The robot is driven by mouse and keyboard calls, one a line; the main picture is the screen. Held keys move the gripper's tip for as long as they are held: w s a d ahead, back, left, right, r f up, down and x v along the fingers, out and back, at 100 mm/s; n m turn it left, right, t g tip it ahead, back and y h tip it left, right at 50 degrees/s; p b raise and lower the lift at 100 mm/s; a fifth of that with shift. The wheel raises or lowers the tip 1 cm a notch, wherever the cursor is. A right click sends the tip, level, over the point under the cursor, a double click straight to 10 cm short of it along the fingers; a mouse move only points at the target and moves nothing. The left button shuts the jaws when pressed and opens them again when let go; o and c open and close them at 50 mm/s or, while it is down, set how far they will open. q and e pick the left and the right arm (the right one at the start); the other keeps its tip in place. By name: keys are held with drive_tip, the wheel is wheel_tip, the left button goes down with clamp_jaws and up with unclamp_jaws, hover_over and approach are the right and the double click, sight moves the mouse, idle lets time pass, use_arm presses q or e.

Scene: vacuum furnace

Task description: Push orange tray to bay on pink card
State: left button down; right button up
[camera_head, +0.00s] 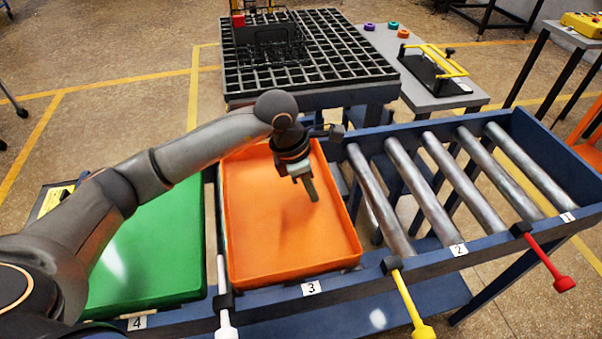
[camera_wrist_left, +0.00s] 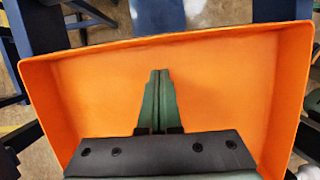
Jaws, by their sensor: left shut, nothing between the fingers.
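The orange tray (camera_head: 285,255) is empty and sits on the blue roller frame at the bay labelled 3. My left gripper (camera_head: 311,192) reaches down over the inside of the tray, right of its middle. Its fingers are shut with nothing between them. In the left wrist view, the shut fingers (camera_wrist_left: 159,80) point toward a wall of the orange tray (camera_wrist_left: 220,65); whether they touch the tray I cannot tell. Bays 2 and 1, to the right, show bare metal rollers (camera_head: 445,180). I see no pink card. My right gripper is not in view.
A green tray (camera_head: 150,250) fills bay 4 on the left. White (camera_head: 224,300), yellow (camera_head: 409,303) and red (camera_head: 545,260) levers stick out along the front rail. A black grid table (camera_head: 310,60) and a grey side table (camera_head: 425,95) stand behind.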

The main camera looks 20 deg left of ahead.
use_arm(q)
drive_tip(key=shift+w+d+r, duration=0.1)
drive_tip(key=shift+w+d, duration=0.35)
drive_tip(key=shift+d, duration=0.2)
drive_tip(key=shift+w+d+r, duration=0.1)
drive_tip(key=shift+w+d, duration=0.3)
drive_tip(key=shift+d, duration=0.25)
